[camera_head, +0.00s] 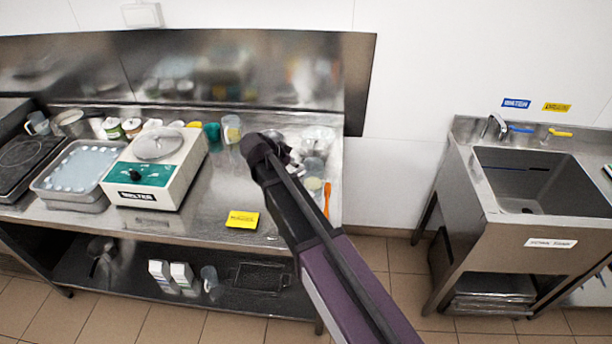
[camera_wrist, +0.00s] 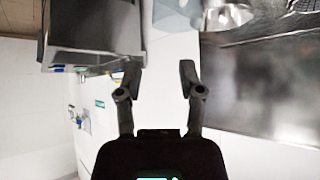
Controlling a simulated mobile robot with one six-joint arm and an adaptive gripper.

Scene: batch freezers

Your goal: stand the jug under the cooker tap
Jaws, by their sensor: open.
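Several clear jugs with handles show in the head view, and I cannot tell which one the task means. One jug (camera_head: 231,128) stands at the back of the steel bench, left of my gripper (camera_head: 268,150). Another jug (camera_head: 38,123) stands at the bench's far left, and a third jug (camera_head: 209,278) is on the lower shelf. My gripper is over the right part of the bench. In the wrist view its two fingers (camera_wrist: 158,78) are apart with nothing between them. I cannot make out a cooker tap in either view.
A white machine (camera_head: 157,170) with a green panel and a tray (camera_head: 72,203) stand on the bench's left. A yellow sign (camera_head: 242,219) is at its front edge. Containers crowd the back and right. A sink (camera_head: 535,178) with a tap (camera_head: 497,124) stands right, across a floor gap.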

